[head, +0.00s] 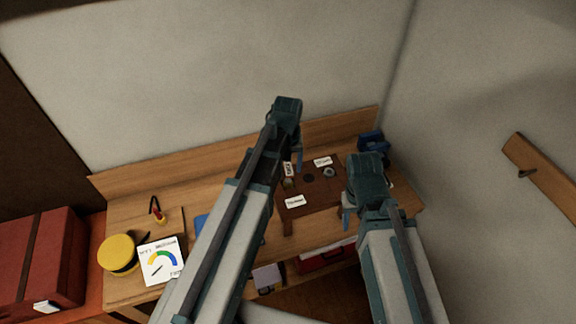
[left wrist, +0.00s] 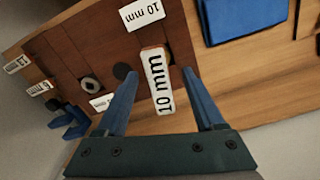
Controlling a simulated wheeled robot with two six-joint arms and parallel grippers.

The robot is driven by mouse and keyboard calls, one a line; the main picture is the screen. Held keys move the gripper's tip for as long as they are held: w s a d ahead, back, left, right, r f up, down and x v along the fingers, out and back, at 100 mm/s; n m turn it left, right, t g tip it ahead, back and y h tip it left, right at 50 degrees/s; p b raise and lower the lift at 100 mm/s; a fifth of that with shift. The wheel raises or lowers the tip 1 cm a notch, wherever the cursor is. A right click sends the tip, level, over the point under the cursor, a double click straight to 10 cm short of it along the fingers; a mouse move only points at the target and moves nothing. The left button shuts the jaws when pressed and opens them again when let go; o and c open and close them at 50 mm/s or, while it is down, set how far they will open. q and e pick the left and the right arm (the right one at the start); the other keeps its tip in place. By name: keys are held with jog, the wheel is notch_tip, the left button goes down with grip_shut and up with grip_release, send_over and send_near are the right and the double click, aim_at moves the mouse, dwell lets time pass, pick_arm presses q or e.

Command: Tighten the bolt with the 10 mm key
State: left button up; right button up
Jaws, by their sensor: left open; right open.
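In the left wrist view, a block-shaped key labelled "10 mm" (left wrist: 157,82) stands up from the dark brown board (left wrist: 62,42). It lies between the two blue fingers of my open left gripper (left wrist: 161,74), with gaps on both sides. A grey ring-shaped part (left wrist: 90,84), perhaps the bolt, and a dark round spot (left wrist: 122,71) are nearby. In the head view the ring (head: 329,171) sits right of the key's white label (head: 288,169). My right gripper (head: 349,211) is open at the board's right, its fingers partly hidden.
Other labels, "13 mm" (left wrist: 17,64) among them, mark the board. A blue mat (left wrist: 243,18) lies beside the board. A yellow round object (head: 117,254) and a gauge card (head: 160,260) are at the bench's left. A red box (head: 325,257) is below. A back ledge (head: 230,153) borders the bench.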

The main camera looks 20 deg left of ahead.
pick_arm(q)
jog(key=shift+r+p, duration=3.05)
jog(key=shift+r, duration=0.25)
jog(key=shift+f, duration=0.15)
